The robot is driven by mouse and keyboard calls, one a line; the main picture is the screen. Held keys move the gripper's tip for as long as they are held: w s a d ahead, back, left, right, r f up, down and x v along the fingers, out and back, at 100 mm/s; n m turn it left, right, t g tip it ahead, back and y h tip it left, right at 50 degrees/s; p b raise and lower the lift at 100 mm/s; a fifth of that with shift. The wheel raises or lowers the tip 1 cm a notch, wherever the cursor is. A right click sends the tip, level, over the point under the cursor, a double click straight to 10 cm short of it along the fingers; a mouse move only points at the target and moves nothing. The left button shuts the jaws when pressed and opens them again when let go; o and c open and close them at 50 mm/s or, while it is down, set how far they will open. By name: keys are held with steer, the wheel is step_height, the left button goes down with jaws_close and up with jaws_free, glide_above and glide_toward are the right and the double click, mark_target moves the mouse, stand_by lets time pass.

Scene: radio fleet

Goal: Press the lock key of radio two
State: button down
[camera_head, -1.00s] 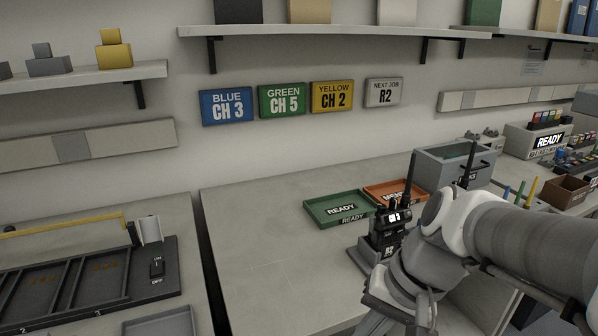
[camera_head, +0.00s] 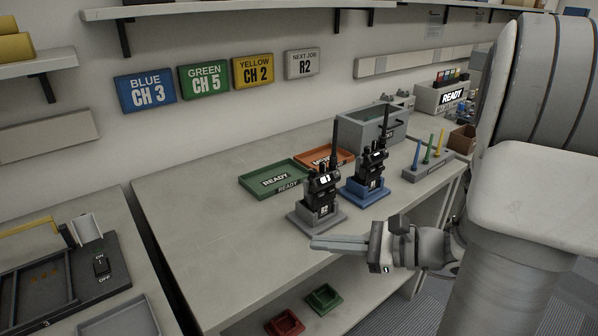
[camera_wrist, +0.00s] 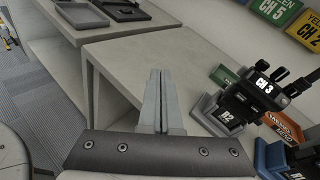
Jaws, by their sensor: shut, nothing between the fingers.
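Radio two (camera_head: 322,192), black with an antenna and a lit display, stands upright in a grey holder (camera_head: 303,220) near the table's front edge. In the wrist view radio two (camera_wrist: 258,98) reads CH 3, and its holder is marked R2. I cannot make out its lock key. My gripper (camera_head: 316,243) is shut and empty, just in front of the holder and lower than the radio, apart from both. Its fingers (camera_wrist: 160,76) point past the radio, which lies to their right in the wrist view.
Another radio (camera_head: 372,166) stands in a blue holder (camera_head: 362,198) close behind to the right. A green READY tray (camera_head: 262,168), an orange tray (camera_head: 343,153) and a grey bin (camera_head: 358,130) stand behind. A NEXT JOB R2 sign (camera_head: 302,64) hangs on the wall. The table's left part is clear.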

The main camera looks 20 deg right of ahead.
mark_target(335, 189)
steer(key=d+f+m+t+h, duration=0.1)
steer(key=d+m+t+h, duration=0.5)
steer(key=d+m, duration=0.4)
steer(key=d+t, duration=0.1)
steer(key=d, duration=0.3)
steer(key=shift+w+d+f+t, duration=0.2)
steer(key=shift+w+d+t, duration=0.1)
steer(key=shift+w+d, duration=0.1)
steer(key=b+x, duration=0.2)
steer(key=x, duration=1.1)
steer(key=shift+w+a, duration=0.2)
steer(key=shift+w, duration=0.25)
